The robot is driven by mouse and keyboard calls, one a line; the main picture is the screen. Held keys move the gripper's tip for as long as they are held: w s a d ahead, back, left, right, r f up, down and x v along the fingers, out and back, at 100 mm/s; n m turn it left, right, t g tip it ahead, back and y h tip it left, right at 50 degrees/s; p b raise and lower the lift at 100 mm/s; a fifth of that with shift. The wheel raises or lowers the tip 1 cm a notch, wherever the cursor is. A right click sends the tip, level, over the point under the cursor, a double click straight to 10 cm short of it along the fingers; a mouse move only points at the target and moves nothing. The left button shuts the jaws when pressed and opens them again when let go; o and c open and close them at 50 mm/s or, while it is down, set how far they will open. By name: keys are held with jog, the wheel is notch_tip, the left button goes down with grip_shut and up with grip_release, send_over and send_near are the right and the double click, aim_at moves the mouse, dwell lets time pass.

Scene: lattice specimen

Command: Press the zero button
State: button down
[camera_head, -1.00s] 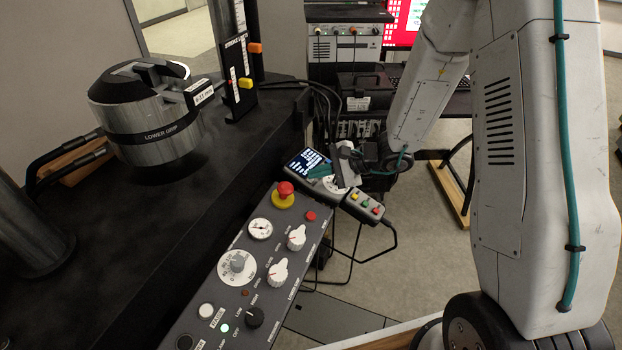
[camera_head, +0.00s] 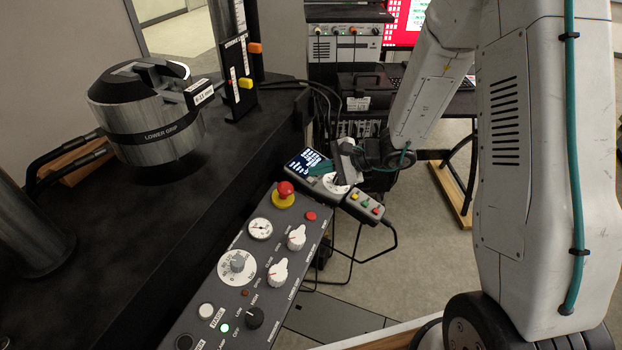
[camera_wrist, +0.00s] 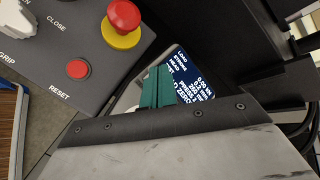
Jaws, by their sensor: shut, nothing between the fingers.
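A small display unit (camera_head: 305,160) with a dark blue screen of white text stands at the far end of the control panel. Its screen (camera_wrist: 191,74) also shows in the wrist view, partly covered by my fingers. My gripper (camera_head: 321,169) has teal fingers, shut together with nothing between them, at the right side of the screen. In the wrist view the shut fingers (camera_wrist: 157,86) overlap the screen's left edge; whether they touch the unit I cannot tell. I cannot clearly make out the zero button; my fingers and wrist hide part of the unit.
The control panel (camera_head: 205,268) carries knobs, a red reset button (camera_head: 310,216) and a red emergency stop (camera_head: 286,191) close to my gripper. A small box with coloured buttons (camera_head: 364,204) sits just right of it. A lower grip cylinder (camera_head: 155,135) stands at left.

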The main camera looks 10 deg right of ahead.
jog(key=shift+r, duration=0.1)
jog(key=shift+s+d+r, duration=0.15)
jog(key=shift+d+r, duration=0.05)
jog(key=shift+r, duration=0.6)
jog(key=shift+s+d+r, duration=0.1)
jog(key=shift+d+r, duration=0.05)
jog(key=shift+r, duration=0.6)
jog(key=shift+s+d+r, duration=0.15)
jog(key=shift+d+r, duration=0.05)
jog(key=shift+r, duration=0.6)
dwell(1.1)
